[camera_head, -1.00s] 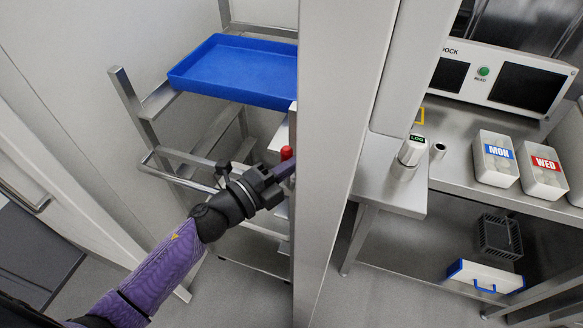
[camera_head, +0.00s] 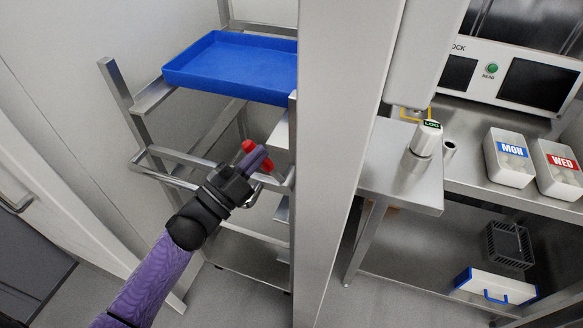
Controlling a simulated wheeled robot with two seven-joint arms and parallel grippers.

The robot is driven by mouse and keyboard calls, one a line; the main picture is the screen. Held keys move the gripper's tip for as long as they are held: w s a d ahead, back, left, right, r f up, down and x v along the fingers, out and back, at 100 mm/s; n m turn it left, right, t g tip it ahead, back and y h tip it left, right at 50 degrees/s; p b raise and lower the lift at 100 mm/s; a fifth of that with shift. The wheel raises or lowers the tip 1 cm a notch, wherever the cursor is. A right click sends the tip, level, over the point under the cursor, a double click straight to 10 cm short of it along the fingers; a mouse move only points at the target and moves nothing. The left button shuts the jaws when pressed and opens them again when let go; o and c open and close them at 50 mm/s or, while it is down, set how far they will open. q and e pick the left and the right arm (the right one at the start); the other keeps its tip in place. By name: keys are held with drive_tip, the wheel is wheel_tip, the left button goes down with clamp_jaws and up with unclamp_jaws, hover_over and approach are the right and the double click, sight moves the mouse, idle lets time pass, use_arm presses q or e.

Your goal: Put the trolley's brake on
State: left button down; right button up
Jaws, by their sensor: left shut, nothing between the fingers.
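The trolley is a steel frame (camera_head: 141,125) on the left, with a blue tray (camera_head: 235,65) on top. A red handle (camera_head: 247,146), which looks like the brake lever, shows at the trolley's right side below the tray. It appears tilted to the left, and part of it is hidden behind my finger. My left gripper (camera_head: 256,160) is shut and empty, its purple fingertips against or just in front of the red handle. I cannot tell whether they touch. My right gripper is out of view.
A pale upright post (camera_head: 341,130) stands just right of the trolley. Beyond it is a steel bench (camera_head: 465,160) with a LOG canister (camera_head: 426,140), a MON box (camera_head: 509,158) and a WED box (camera_head: 557,168).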

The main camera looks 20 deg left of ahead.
use_arm(q)
drive_tip(key=shift+a+f+n+t+y+b, duration=0.35)
drive_tip(key=shift+a+f+n+t+y, duration=0.1)
drive_tip(key=shift+n, duration=0.6)
drive_tip(key=shift+a+f+n+t+y+b, duration=0.4)
drive_tip(key=shift+n+t+y, duration=0.1)
drive_tip(key=shift+n, duration=0.5)
drive_tip(key=shift+a+f+n+t+y+b, duration=0.35)
drive_tip(key=shift+a+n+t+y, duration=0.1)
drive_tip(key=shift+n, duration=0.6)
